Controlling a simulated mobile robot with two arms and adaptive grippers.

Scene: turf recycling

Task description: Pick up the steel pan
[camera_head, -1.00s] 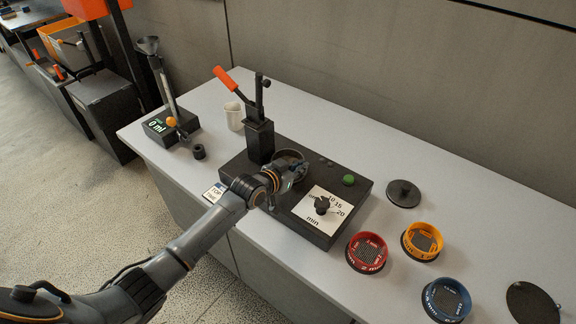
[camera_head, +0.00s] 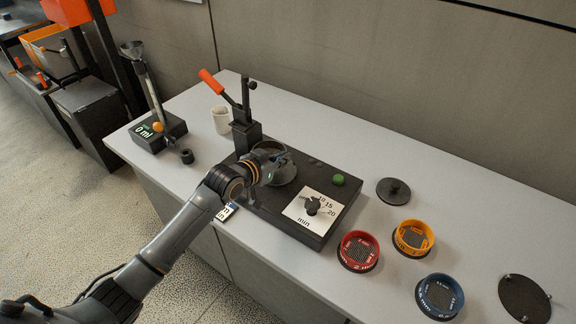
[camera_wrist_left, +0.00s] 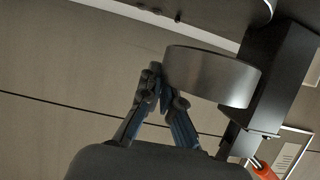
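The steel pan (camera_head: 269,146) is a round grey dish with a low wall, held slightly above a pale round plate (camera_head: 284,173) on the dark machine base. In the left wrist view the pan's side wall (camera_wrist_left: 212,76) shows large, with a gap between it and the base. My left gripper (camera_wrist_left: 165,88) has its fingertips together at the pan's edge and appears shut on it. In the head view the left gripper (camera_head: 277,158) reaches the pan from the left and partly hides it. My right gripper is out of view.
The machine's post (camera_head: 246,132) with an orange lever stands close behind the pan. The timer dial (camera_head: 313,206) is to its right. Red (camera_head: 359,251), yellow (camera_head: 413,238) and blue (camera_head: 439,297) rings stand farther right. A white cup (camera_head: 221,121) is behind left.

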